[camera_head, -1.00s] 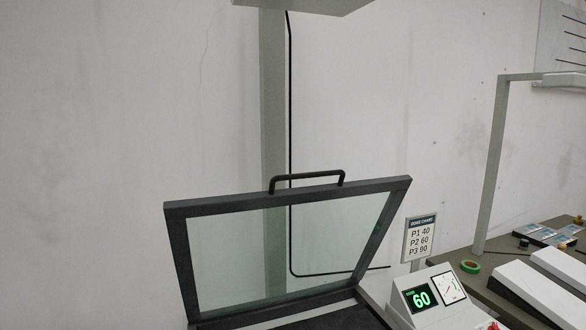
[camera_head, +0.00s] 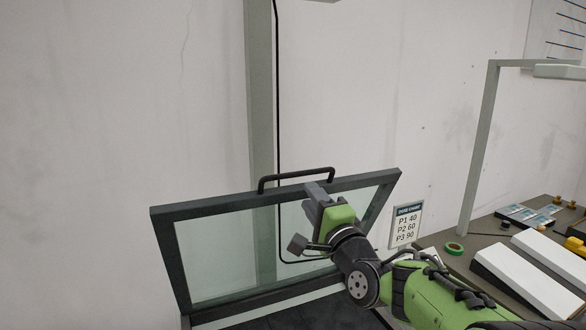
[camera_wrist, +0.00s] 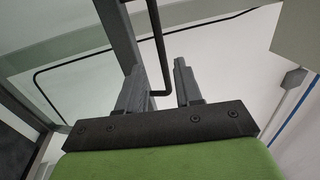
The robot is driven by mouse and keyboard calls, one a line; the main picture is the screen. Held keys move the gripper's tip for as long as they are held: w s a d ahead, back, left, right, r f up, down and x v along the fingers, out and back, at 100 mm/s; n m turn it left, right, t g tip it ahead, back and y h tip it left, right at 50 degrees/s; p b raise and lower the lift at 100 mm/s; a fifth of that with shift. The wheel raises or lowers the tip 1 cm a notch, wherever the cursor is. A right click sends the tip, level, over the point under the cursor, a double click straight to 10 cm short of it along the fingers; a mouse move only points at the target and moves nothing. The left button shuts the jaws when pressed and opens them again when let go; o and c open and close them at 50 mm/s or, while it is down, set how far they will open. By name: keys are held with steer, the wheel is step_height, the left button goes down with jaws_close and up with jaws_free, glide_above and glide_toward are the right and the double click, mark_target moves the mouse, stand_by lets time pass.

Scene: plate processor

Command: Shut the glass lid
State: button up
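The glass lid (camera_head: 225,258) is a dark frame around a pale pane, standing raised and tilted back in the head view. Its black bar handle (camera_head: 296,176) is on the top edge. My gripper (camera_head: 314,191) is in front of the upper right part of the lid, close to the handle's right end. In the wrist view the gripper (camera_wrist: 160,80) is open, with a gap between its two fingers. The handle (camera_wrist: 158,45) runs into view between the fingers there, with the lid frame (camera_wrist: 118,35) beside the left finger. I cannot tell whether a finger touches the handle.
A dose chart sign (camera_head: 405,225) stands right of the lid. My arm hides the control panel below it. On the right bench (camera_head: 462,268) are green tape (camera_head: 453,248), white sloped units (camera_head: 525,285) and a lamp post (camera_head: 482,150).

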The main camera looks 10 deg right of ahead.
mark_target(295, 176)
steer(key=p+x, duration=0.2)
steer(key=x, duration=0.7)
steer(key=shift+w+r+p, duration=0.2)
steer(key=shift+r+p, duration=0.05)
steer(key=shift+p, duration=0.15)
steer(key=shift+w+a, duration=0.1)
steer(key=shift+w, duration=0.3)
steer(key=shift+s, duration=0.1)
jaws_close()
